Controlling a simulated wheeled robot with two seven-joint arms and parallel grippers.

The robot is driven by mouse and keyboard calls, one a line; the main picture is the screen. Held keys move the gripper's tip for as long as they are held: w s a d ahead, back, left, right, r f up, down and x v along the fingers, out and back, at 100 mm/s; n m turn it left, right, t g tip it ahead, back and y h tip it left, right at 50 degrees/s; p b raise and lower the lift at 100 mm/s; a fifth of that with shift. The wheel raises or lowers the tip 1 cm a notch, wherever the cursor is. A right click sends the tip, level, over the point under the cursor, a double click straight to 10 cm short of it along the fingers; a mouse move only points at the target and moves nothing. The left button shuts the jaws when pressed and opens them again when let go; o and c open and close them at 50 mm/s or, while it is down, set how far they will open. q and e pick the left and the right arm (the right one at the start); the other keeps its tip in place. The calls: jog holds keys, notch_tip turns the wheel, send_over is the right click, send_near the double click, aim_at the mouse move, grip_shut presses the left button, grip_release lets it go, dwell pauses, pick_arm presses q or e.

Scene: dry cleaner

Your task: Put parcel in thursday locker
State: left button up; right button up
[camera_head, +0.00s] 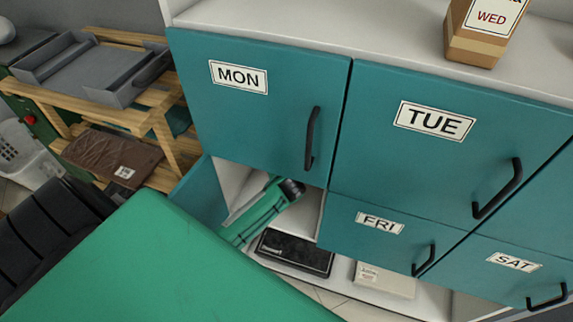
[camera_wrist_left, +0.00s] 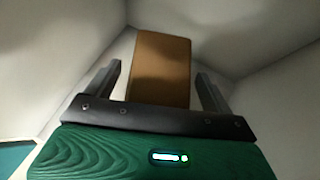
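A plain brown box (camera_wrist_left: 160,50), likely the parcel, rests inside a pale compartment in the left wrist view. My left gripper (camera_wrist_left: 159,72) is open, with one finger on each side of the box and a gap showing at both sides. In the head view my green left arm reaches into the open compartment (camera_head: 235,180) below MON and left of FRI; the fingertips and box are hidden there. Its teal door (camera_head: 203,192) stands open to the left, and its label cannot be seen. My right gripper is not in view.
The MON (camera_head: 260,110), TUE (camera_head: 440,165), FRI (camera_head: 375,228) and SAT (camera_head: 500,265) doors look shut. A brown item labelled WED (camera_head: 478,48) stands on top. A black box (camera_head: 293,252) and a pale box (camera_head: 385,280) lie below. A wooden rack (camera_head: 140,110) stands left.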

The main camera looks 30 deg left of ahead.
pick_arm(q)
jog(key=shift+s+d+r, duration=0.1)
jog(key=shift+s+r, duration=0.05)
jog(key=shift+s, duration=0.05)
jog(key=s+d, duration=0.7)
jog(key=s, duration=0.3)
jog(key=shift+d+r, duration=0.2)
